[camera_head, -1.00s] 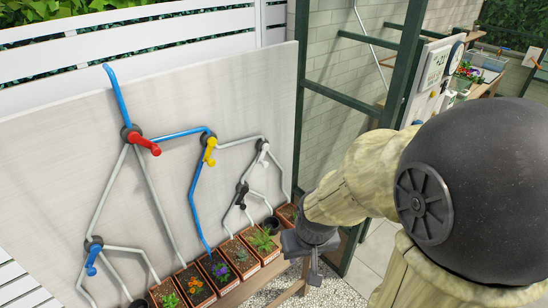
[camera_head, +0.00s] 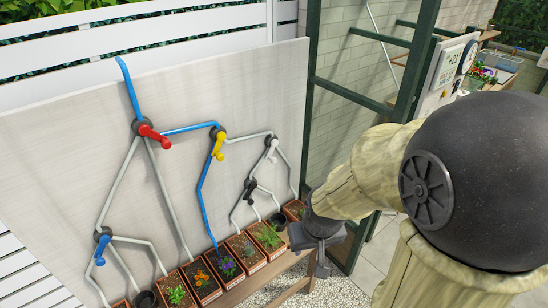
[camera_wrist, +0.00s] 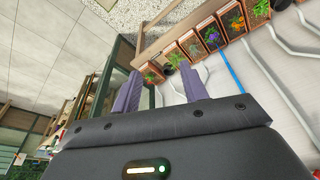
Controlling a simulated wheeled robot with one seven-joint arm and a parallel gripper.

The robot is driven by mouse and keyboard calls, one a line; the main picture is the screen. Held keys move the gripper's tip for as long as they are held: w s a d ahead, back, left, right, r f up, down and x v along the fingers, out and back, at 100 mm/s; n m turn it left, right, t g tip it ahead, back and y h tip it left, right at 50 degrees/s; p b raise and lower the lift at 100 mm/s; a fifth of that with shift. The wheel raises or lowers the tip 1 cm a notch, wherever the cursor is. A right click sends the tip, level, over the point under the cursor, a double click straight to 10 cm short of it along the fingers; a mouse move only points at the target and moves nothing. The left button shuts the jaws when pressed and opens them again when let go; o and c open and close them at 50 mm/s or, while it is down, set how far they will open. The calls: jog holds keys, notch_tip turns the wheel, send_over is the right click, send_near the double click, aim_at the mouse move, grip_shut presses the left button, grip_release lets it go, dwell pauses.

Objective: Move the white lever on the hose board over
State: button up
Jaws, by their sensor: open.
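The hose board (camera_head: 60,150) is a pale upright panel with grey and blue hoses and coloured levers. The white lever (camera_head: 272,154) is small and sits at the board's upper right junction, below and right of the yellow lever (camera_head: 218,149). My gripper (camera_head: 321,268) is in front of the board's lower right, below the white lever and apart from it. In the wrist view its two dark purple fingers (camera_wrist: 160,88) are spread, with nothing between them. The white lever cannot be made out in the wrist view.
A red lever (camera_head: 152,134), a blue lever (camera_head: 101,250) and a black lever (camera_head: 249,190) are also on the board. Several planted pots (camera_head: 205,286) stand on a wooden shelf (camera_head: 255,283) below. A green frame post (camera_head: 309,90) stands beside the board's right edge.

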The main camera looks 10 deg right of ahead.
aim_at(275, 162)
jog(key=w+d+f+n+t+y+b, duration=0.2)
jog(key=w+f+t+y+b, duration=0.1)
jog(key=w, duration=0.7)
jog(key=w+d+f+n+t+y+b, duration=0.1)
jog(key=w+d+f+t+y+b, duration=0.1)
jog(key=w, duration=0.8)
jog(key=w+d+f+n+t+y+b, duration=0.2)
jog(key=w+f+t+b, duration=0.3)
jog(key=w, duration=0.5)
jog(key=shift+w+d+f+n+t+y, duration=0.25)
jog(key=shift+d+f+t+y, duration=0.5)
jog(key=shift+t, duration=0.65)
jog(key=shift+r, duration=0.1)
jog(key=shift+w, duration=0.1)
jog(key=p+x, duration=0.4)
jog(key=x, duration=1.3)
jog(key=shift+w+a, duration=0.1)
jog(key=shift+a, duration=0.05)
jog(key=shift+c, duration=0.2)
